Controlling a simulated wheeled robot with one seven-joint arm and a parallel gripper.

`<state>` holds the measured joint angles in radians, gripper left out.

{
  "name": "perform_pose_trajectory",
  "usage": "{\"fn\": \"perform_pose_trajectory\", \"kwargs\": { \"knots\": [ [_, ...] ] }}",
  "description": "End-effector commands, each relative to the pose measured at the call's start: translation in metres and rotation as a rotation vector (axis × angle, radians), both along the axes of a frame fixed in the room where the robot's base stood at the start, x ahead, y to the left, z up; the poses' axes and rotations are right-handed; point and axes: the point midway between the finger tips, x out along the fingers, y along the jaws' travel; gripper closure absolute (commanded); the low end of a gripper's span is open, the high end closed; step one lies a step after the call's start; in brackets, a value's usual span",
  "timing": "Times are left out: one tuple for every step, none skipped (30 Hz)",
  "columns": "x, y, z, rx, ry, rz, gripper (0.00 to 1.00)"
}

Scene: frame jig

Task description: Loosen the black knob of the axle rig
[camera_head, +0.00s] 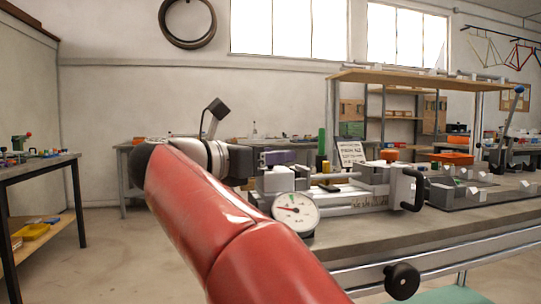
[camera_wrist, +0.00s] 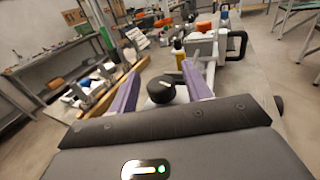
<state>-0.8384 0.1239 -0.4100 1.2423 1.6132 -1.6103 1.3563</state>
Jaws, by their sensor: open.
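The axle rig (camera_head: 373,175) stands on the bench in the head view, with grey blocks, silver rods, a round dial and a black side handle (camera_head: 412,190). In the wrist view a round black knob (camera_wrist: 160,89) with a small white mark shows between my gripper's two purple fingers. My gripper (camera_wrist: 160,70) is open, one finger on each side of the knob in that picture, with gaps. I cannot tell whether the fingertips are level with it or above it. In the head view my gripper (camera_head: 278,157) is over the rig's left part, and I cannot make out this knob there.
The white dial (camera_head: 295,212) sits close below my gripper. A yellow bottle (camera_wrist: 179,52) and a white sign (camera_head: 351,152) stand behind the rig. Another black knob (camera_head: 402,280) sticks out below the bench's front edge. Trays with tags (camera_head: 475,188) fill the bench's right side.

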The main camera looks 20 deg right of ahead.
Motion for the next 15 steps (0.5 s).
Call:
{"fn": "perform_pose_trajectory", "kwargs": {
  "knots": [
    [-0.0001,0.0000,0.0001,0.000,0.000,0.000,0.54],
    [-0.0001,0.0000,0.0001,0.000,0.000,0.000,0.58],
    [-0.0001,0.0001,0.0001,0.000,0.000,0.000,0.63],
    [-0.0001,0.0001,0.0002,0.000,0.000,0.000,0.67],
    [-0.0001,0.0001,0.0002,0.000,0.000,0.000,0.71],
    [-0.0002,0.0001,0.0002,0.000,0.000,0.000,0.76],
    [-0.0002,0.0001,0.0002,0.000,0.000,0.000,0.80],
    [-0.0002,0.0001,0.0002,0.000,0.000,0.000,0.84],
    [-0.0002,0.0001,0.0002,-0.001,0.000,0.000,0.90],
    [-0.0001,0.0002,0.0002,-0.001,0.000,0.000,0.93],
    [-0.0002,0.0001,0.0002,-0.001,0.000,0.000,0.94],
    [-0.0002,0.0001,0.0002,-0.001,0.000,0.001,0.94],
    [-0.0002,0.0001,0.0001,-0.001,0.000,0.002,0.94],
    [-0.0003,0.0001,-0.0001,0.000,0.000,0.004,0.94],
    [-0.0003,0.0000,-0.0004,0.000,0.000,0.008,0.94]
  ]
}}
